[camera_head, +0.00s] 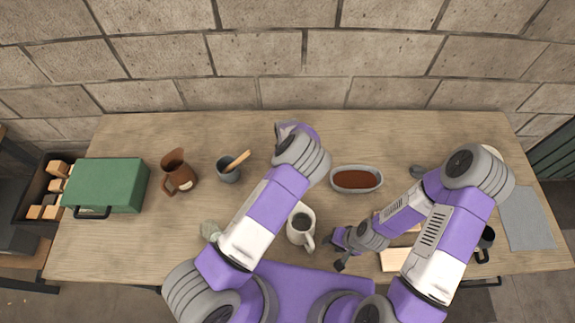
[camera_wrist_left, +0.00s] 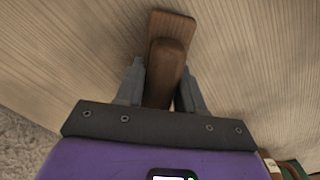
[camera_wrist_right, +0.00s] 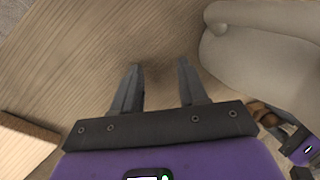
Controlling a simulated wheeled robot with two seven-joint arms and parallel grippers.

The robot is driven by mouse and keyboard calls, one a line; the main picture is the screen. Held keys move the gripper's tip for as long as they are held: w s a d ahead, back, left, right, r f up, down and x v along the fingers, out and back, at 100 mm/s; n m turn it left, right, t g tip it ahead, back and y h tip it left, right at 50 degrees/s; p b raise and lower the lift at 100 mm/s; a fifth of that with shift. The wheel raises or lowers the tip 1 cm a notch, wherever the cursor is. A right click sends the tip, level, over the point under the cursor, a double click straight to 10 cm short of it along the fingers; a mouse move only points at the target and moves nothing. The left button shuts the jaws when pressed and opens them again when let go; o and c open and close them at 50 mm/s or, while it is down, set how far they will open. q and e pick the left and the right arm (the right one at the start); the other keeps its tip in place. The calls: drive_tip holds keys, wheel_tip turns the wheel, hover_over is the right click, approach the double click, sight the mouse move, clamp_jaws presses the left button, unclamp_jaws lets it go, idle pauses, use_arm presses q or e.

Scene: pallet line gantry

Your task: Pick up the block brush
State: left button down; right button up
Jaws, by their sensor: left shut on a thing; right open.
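The block brush (camera_wrist_left: 168,62) is a brown wooden block with a rounded raised grip, seen in the left wrist view. My left gripper (camera_wrist_left: 160,88) is shut on its raised grip, one finger on each side. In the head view my left arm hides the brush and most of that gripper. My right gripper (camera_head: 339,250) is open and empty, low over the table at the front, just right of the white mug. Its open fingers also show in the right wrist view (camera_wrist_right: 157,85), with bare wood between them.
The white mug (camera_head: 294,233) stands close to my right gripper. A grey oval dish (camera_head: 357,189) lies behind my right gripper. The table's back strip (camera_head: 400,125) is clear.

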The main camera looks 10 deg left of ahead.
use_arm(q)
wheel_tip(320, 180, up, 5)
drive_tip(key=p, duration=0.2)
drive_tip(key=shift+r+p, duration=0.1)
drive_tip(key=shift+p, duration=0.3)
use_arm(e)
wheel_tip(320, 180, up, 3)
drive_tip(key=shift+f, duration=0.15)
use_arm(q)
wheel_tip(320, 180, up, 4)
drive_tip(key=shift+f, duration=0.1)
drive_tip(key=shift+r, duration=0.5)
drive_tip(key=c, duration=1.2)
unclamp_jaws()
drive_tip(key=c, duration=0.4)
drive_tip(key=shift+c, duration=0.2)
